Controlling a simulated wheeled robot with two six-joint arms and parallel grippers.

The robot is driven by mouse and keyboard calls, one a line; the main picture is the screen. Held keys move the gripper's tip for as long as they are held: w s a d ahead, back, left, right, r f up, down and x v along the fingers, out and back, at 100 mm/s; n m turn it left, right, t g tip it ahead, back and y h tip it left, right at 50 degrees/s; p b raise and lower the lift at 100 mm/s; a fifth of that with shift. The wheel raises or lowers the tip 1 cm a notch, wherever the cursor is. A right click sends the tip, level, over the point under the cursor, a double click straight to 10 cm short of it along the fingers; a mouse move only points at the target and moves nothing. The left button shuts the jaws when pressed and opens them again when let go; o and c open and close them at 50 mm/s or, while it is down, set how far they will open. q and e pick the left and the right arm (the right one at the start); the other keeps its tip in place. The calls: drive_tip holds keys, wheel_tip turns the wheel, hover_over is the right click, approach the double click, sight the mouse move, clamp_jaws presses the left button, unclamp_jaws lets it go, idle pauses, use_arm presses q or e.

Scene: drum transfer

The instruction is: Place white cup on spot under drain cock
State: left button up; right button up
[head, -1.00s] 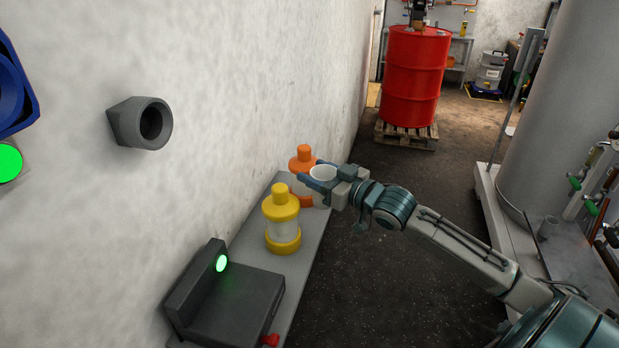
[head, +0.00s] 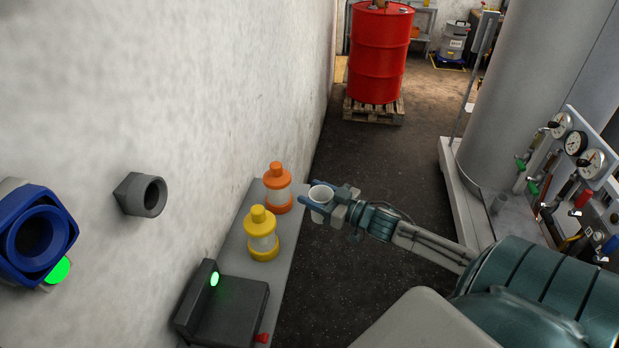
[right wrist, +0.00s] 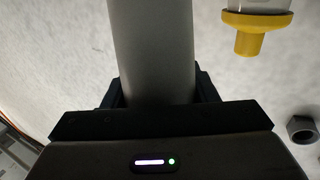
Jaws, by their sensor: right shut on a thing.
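The white cup (head: 321,194) is upright in my right gripper (head: 312,197), whose fingers are shut around its sides. It is held in the air just right of the orange-capped bottle, by the shelf's edge. In the right wrist view the cup (right wrist: 150,50) is a pale cylinder between the fingers (right wrist: 155,95). Valves with green handles (head: 520,163) show on the gauge panel at the right; I cannot tell which is the drain cock. No marked spot under it can be made out. My left gripper is not in view.
A grey shelf (head: 233,240) along the wall holds an orange-capped bottle (head: 278,190), a yellow-capped bottle (head: 262,236) and a dark device (head: 225,308). A red drum (head: 380,55) stands on a pallet. A large grey tank (head: 540,90) stands right. The floor between is open.

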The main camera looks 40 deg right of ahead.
sight(332, 194)
drive_tip(key=shift+s+d+p, duration=0.3)
drive_tip(key=shift+s+d, duration=0.2)
drive_tip(key=shift+s, duration=0.1)
drive_tip(key=s+d+p, duration=0.2)
drive_tip(key=s+d, duration=0.1)
drive_tip(key=shift+s+d, duration=0.8)
drive_tip(key=shift+s, duration=0.2)
drive_tip(key=shift+s+d, duration=0.8)
drive_tip(key=shift+s, duration=0.15)
drive_tip(key=shift+f, duration=0.1)
